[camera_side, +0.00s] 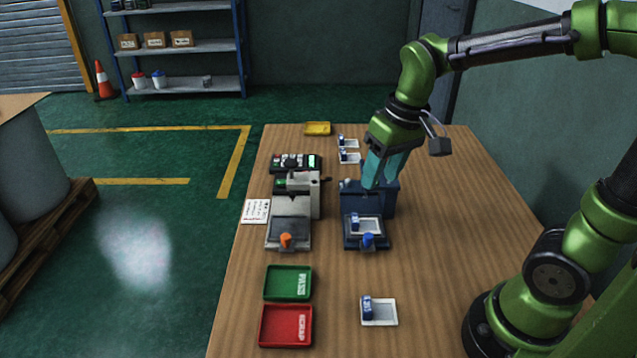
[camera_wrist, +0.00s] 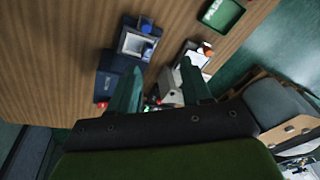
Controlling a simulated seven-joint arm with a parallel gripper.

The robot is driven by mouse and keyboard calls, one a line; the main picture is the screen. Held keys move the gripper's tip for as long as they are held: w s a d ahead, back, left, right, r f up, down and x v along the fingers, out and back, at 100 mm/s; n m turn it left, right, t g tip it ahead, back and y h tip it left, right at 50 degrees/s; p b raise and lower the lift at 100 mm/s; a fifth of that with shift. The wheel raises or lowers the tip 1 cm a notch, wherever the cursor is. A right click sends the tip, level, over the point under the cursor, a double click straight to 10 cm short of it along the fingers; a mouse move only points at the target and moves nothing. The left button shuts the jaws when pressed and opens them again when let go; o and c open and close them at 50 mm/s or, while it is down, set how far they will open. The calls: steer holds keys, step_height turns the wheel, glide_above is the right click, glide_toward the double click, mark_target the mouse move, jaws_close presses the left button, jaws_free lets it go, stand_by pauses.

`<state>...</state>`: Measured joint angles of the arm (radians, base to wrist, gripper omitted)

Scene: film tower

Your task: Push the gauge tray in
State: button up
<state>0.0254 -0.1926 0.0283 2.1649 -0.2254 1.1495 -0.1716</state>
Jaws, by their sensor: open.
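My gripper (camera_side: 384,172), with teal fingers, is open above the back part of a dark blue station (camera_side: 382,200). I cannot tell whether it touches the station. In the wrist view the fingers of my gripper (camera_wrist: 160,84) are apart with nothing between them. A dark blue tray (camera_side: 351,241) with a blue knob (camera_side: 368,242) sticks out at the station's front and carries a white framed piece with a blue part (camera_side: 365,226). To its left, a grey station (camera_side: 298,198) has a grey tray (camera_side: 273,240) with an orange knob (camera_side: 286,240), also out in front. Which tray is the gauge tray is not readable.
A green bin (camera_side: 288,283) and a red bin (camera_side: 285,326) lie at the front left. Another white framed piece (camera_side: 382,312) lies to their right. A control box (camera_side: 295,163), two small pieces and a yellow tray (camera_side: 317,128) are behind. The table's right side is clear.

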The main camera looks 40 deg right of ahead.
mark_target(369, 236)
steer(key=f, duration=0.5)
steer(key=w+f+n+g, duration=0.1)
steer(key=f, duration=0.5)
steer(key=w+d+f+n+g, duration=0.1)
steer(key=f, duration=0.5)
steer(key=shift+d+h, duration=0.1)
steer(key=shift+h, duration=0.3)
steer(key=shift+c, duration=0.3)
